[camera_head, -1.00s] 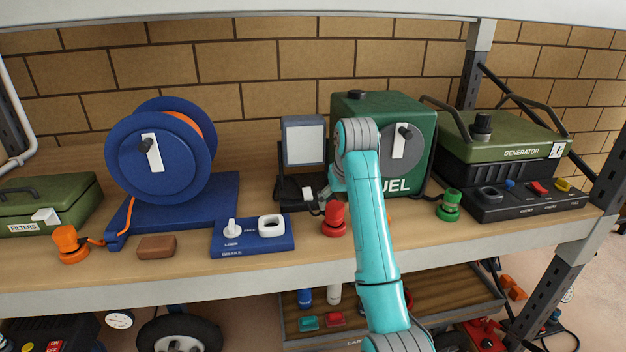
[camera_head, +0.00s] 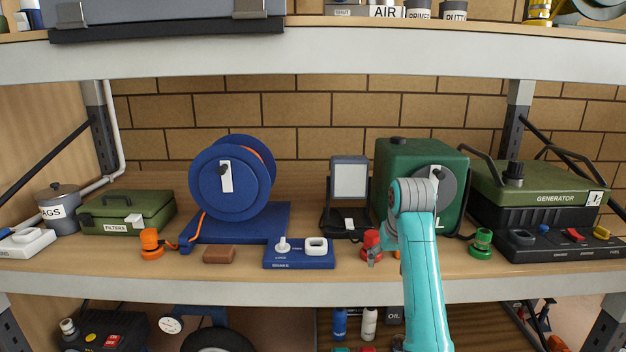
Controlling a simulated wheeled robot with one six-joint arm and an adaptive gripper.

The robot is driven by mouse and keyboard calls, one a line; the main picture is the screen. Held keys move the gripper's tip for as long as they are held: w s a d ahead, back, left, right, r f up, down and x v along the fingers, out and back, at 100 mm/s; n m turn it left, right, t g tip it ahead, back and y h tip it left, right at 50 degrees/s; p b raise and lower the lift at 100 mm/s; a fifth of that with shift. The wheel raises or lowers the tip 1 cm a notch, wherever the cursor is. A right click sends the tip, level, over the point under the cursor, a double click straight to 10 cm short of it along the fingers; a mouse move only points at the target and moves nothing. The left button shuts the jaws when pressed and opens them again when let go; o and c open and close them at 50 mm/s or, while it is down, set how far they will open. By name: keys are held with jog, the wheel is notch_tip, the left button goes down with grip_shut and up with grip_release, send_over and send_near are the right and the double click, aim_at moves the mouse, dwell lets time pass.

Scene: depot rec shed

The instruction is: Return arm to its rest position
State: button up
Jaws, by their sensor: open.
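My teal arm (camera_head: 424,290) rises from the bottom edge, right of the middle, and its grey joint stands in front of the green fuel box (camera_head: 400,160).
On the shelf (camera_head: 120,270) stand a blue hose reel (camera_head: 222,190), a blue brake panel (camera_head: 300,260), a lamp (camera_head: 349,180), a green filters case (camera_head: 125,212) and a generator (camera_head: 535,195). An upper shelf (camera_head: 300,55) crosses above. A brown block (camera_head: 219,254) lies near the front edge.

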jog(key=s+f+t, duration=0.1)
jog(key=s+f, duration=0.3)
jog(key=f, duration=0.8)
jog(key=s+f+t, duration=0.1)
jog(key=s+f, duration=0.2)
jog(key=f, duration=0.9)
jog(key=s+f+t, duration=0.1)
jog(key=s+f, duration=0.5)
jog(key=s, duration=0.3)
jog(key=s+f+t, duration=0.2)
jog(key=s+f, duration=0.5)
jog(key=s, duration=0.3)
jog(key=s+r+t, duration=0.3)
jog(key=s, duration=1.8)
jog(key=s+r+t, duration=0.2)
jog(key=s+r, duration=1.3)
jog(key=s, duration=0.1)
jog(key=shift+s, duration=0.25)
